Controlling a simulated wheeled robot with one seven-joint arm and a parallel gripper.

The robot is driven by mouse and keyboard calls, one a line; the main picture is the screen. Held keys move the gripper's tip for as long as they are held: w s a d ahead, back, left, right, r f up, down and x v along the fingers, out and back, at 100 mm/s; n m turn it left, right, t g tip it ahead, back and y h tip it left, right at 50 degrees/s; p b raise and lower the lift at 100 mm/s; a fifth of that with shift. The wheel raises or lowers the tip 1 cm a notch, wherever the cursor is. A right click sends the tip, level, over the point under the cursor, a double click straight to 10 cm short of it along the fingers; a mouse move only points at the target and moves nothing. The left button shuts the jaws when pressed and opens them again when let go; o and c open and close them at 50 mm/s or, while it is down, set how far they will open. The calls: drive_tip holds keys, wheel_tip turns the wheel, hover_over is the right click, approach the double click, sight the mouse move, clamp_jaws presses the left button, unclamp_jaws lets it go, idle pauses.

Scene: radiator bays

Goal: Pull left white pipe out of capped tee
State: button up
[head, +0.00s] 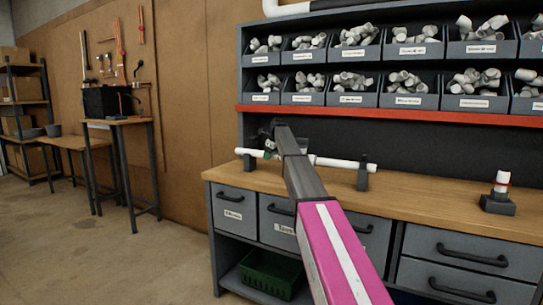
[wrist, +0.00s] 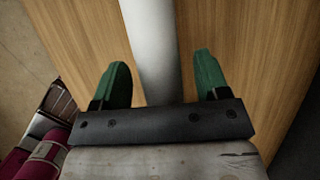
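The left white pipe (head: 255,153) lies level above the workbench, its left end in a dark stand (head: 249,161). The right white pipe (head: 337,163) runs out to another dark stand (head: 363,175). The capped tee between them is mostly hidden behind my arm in the head view, so I cannot make out its cap. My gripper (head: 270,146) is at the left pipe. In the wrist view my gripper (wrist: 161,64) is open, with one green finger on each side of a white pipe (wrist: 153,45). Gaps show between the pipe and both fingers.
The wooden workbench top (head: 430,205) is mostly clear. A small dark block with a white, red-ringed fitting (head: 501,182) stands at the right. Bins of white fittings (head: 410,90) fill the shelves behind, above a red shelf edge (head: 400,114). Drawers (head: 235,212) are below.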

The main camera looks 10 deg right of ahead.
drive_tip(key=shift+s, duration=0.1)
drive_tip(key=v, duration=1)
drive_tip(key=shift+r, duration=0.3)
drive_tip(key=shift+s+d, duration=0.1)
drive_tip(key=shift+s, duration=0.05)
